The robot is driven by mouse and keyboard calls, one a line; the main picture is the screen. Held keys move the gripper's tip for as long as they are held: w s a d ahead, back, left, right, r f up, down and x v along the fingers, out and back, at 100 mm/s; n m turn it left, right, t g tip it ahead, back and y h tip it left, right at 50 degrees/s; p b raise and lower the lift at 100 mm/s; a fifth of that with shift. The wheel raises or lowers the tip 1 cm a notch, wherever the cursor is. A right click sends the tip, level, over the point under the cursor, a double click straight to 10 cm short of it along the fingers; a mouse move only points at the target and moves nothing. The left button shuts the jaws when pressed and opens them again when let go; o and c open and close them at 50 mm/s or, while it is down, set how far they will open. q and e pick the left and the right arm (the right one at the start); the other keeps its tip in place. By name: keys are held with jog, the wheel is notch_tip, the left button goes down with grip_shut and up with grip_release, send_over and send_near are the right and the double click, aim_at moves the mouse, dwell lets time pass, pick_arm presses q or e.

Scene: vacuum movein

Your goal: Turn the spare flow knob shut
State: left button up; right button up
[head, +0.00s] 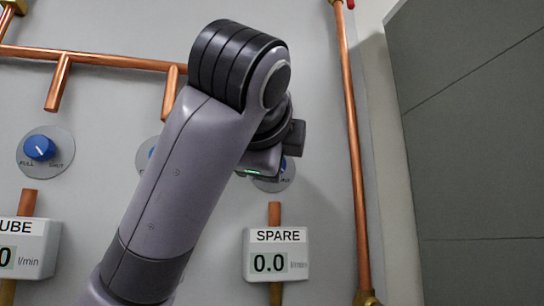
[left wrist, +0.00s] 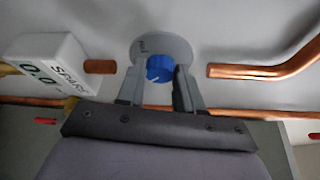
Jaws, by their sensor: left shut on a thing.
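The spare flow knob (left wrist: 159,68) is a blue round knob with a white pointer line, on a round grey dial plate (left wrist: 177,46) fixed to the wall. In the left wrist view my left gripper (left wrist: 158,72) has one finger on each side of the knob and is shut on it. In the head view my left arm and hand cover most of the knob; part of its plate (head: 286,181) shows below. The white SPARE meter (head: 276,255) below it reads 0.0. My right gripper is not in view.
Another blue knob (head: 39,148), marked FULL and SHUT, is at the left, above a second meter (head: 30,247). A third knob is mostly behind my arm. A vertical copper pipe (head: 352,150) runs right of the spare dial, with a grey panel (head: 470,150) beyond.

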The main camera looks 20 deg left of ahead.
pick_arm(q)
jog(key=o, duration=1)
jog(key=shift+o, duration=0.2)
jog(key=b+v, duration=0.6)
jog(key=v, duration=0.1)
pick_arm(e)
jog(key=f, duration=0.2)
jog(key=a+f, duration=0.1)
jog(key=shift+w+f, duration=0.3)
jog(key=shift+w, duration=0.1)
pick_arm(q)
jog(key=shift+s, duration=0.1)
